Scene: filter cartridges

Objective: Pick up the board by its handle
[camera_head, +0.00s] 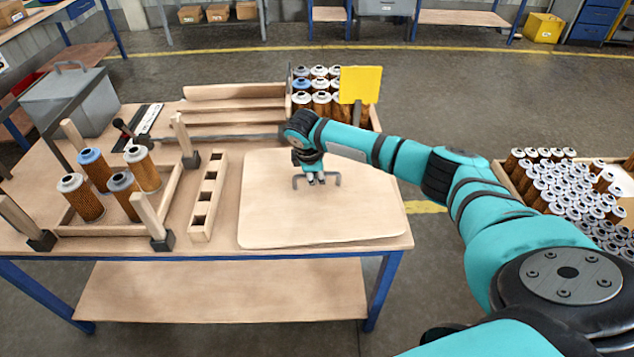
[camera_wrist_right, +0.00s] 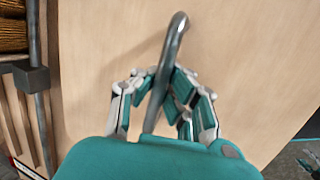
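The board (camera_head: 290,222) is a flat, light wooden panel with rounded corners, lying on the right part of the wooden table. A grey metal bow handle (camera_head: 334,180) stands up from it. My right gripper (camera_head: 316,181) points down at the handle from above. In the right wrist view the handle (camera_wrist_right: 177,35) runs between the fingers of my right gripper (camera_wrist_right: 163,85). The fingers are drawn in close on both sides of the bar and look shut on it. The lower part of the handle is hidden behind the gripper. My left gripper is not in view.
Left of the board are a slotted wooden block (camera_head: 207,195) and a wooden frame (camera_head: 170,192) with several filter cartridges. Behind stand a crate of cartridges with a yellow sign (camera_head: 361,84) and a grey box (camera_head: 70,100). Another cartridge crate (camera_head: 510,172) is at right.

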